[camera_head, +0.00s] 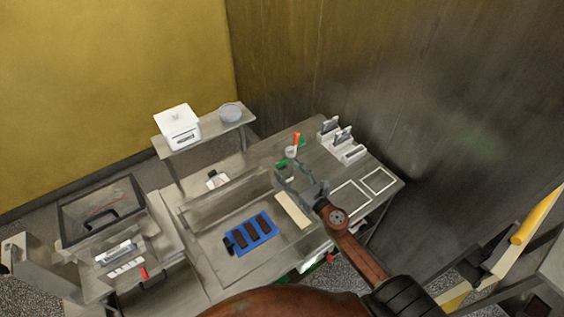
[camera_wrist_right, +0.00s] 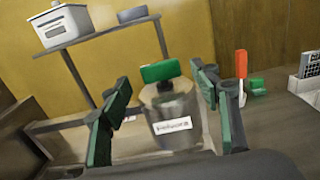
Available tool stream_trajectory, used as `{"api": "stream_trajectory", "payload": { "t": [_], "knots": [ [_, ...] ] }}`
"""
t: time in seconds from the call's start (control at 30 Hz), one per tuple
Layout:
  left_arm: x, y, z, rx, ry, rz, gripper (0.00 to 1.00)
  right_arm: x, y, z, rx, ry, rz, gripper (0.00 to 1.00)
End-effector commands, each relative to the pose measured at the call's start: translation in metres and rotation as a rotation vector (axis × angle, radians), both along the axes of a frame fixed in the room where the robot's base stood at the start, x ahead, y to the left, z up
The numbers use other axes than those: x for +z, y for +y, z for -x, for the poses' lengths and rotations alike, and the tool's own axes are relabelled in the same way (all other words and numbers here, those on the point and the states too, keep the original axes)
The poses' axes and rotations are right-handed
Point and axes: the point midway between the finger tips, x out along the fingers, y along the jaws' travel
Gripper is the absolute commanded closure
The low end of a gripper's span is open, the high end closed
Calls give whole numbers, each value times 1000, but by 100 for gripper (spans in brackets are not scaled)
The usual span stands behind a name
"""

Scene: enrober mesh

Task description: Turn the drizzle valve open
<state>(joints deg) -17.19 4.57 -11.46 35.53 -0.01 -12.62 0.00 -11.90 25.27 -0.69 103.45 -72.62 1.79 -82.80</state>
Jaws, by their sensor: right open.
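The drizzle valve shows a green handle (camera_wrist_right: 161,72) lying crosswise on top of a grey metal body (camera_wrist_right: 170,108) with a white label, in the middle of the right wrist view. My right gripper (camera_wrist_right: 161,82) is open, with one green-padded finger on each side of the valve. The handle lies between the fingertips in that picture, with visible gaps on both sides. In the head view my right gripper (camera_head: 290,174) reaches over the table's back part and hides most of the valve. My left gripper is not in view.
A blue tray (camera_head: 266,244) with dark bars lies on the worktable (camera_head: 205,250). An orange-handled tool (camera_wrist_right: 241,64) and a small green block (camera_wrist_right: 257,86) stand right of the valve. A raised shelf (camera_head: 200,130) holds a white box (camera_head: 178,130) and a grey bowl (camera_head: 230,113).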

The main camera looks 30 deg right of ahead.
Motion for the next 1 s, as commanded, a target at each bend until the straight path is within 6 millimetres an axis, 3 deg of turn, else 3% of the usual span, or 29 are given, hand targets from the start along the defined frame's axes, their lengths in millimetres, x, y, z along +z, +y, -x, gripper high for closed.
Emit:
{"api": "stream_trajectory", "payload": {
  "t": [0.1,0.3,0.67,1.0],
  "knots": [
    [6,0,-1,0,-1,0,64,2,2,-20,0,-1,-2,44],
    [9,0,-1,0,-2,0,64,1,4,-42,-1,0,-4,44],
    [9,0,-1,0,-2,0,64,0,4,-48,-1,0,-4,44],
    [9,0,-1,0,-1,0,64,0,4,-48,-2,-1,-5,66]
  ]
}}
